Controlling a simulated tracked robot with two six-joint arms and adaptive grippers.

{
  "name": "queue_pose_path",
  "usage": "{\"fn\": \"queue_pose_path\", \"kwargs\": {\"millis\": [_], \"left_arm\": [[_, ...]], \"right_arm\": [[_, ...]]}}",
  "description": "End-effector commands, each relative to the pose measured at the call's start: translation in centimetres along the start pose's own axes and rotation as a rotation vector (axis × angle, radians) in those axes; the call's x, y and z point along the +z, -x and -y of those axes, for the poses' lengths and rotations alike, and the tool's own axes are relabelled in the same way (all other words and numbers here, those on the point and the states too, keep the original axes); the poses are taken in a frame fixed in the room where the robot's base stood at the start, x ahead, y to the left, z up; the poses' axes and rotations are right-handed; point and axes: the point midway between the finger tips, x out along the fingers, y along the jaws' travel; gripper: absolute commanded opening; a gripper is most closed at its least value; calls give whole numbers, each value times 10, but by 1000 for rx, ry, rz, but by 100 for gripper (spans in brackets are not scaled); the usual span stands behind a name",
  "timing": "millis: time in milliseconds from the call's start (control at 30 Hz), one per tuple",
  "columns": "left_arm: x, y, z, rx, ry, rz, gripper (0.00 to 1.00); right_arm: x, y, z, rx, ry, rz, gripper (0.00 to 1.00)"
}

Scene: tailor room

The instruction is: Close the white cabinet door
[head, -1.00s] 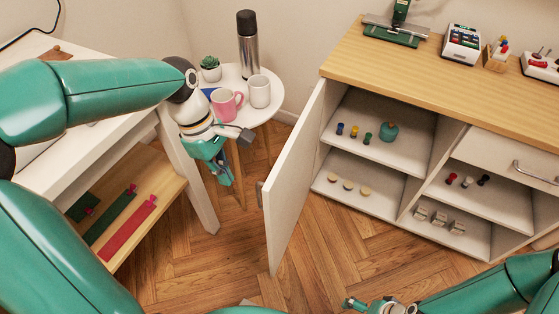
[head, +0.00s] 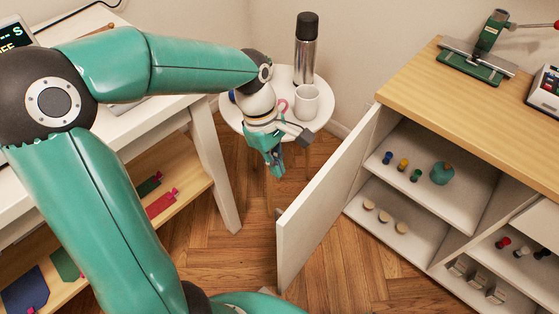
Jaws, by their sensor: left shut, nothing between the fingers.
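The white cabinet door (head: 325,207) stands wide open, hinged at the left front edge of the cabinet and swung out toward me. The white cabinet (head: 468,227) with a wooden top is at the right, its shelves exposed. My left gripper (head: 277,170) is shut and empty, pointing down to the left of the door, on its outer side. It looks apart from the door, with floor visible between them. My right gripper is out of view.
A round white side table (head: 228,110) with a steel flask (head: 305,50) and a white mug (head: 306,102) stands behind my left gripper. A white desk (head: 130,120) is at the left. Spools and a teal object (head: 442,174) sit on the cabinet's upper shelf. Herringbone floor between is clear.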

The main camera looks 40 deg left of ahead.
Motion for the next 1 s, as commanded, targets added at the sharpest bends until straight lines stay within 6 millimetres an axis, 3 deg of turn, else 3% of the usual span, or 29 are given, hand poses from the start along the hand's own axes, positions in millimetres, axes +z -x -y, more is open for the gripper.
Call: {"fn": "queue_pose_path", "kwargs": {"millis": [33, 300, 600, 1000], "left_arm": [[0, -14, 1, -7, -3, 1, 0], [2, -70, 0, -8, -5, 1, 0], [37, -75, -1, -3, -9, 0, 0], [42, -76, -1, -3, -6, 0, 0]], "right_arm": [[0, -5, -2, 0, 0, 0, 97], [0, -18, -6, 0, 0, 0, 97], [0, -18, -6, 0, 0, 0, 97], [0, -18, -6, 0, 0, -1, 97]]}}
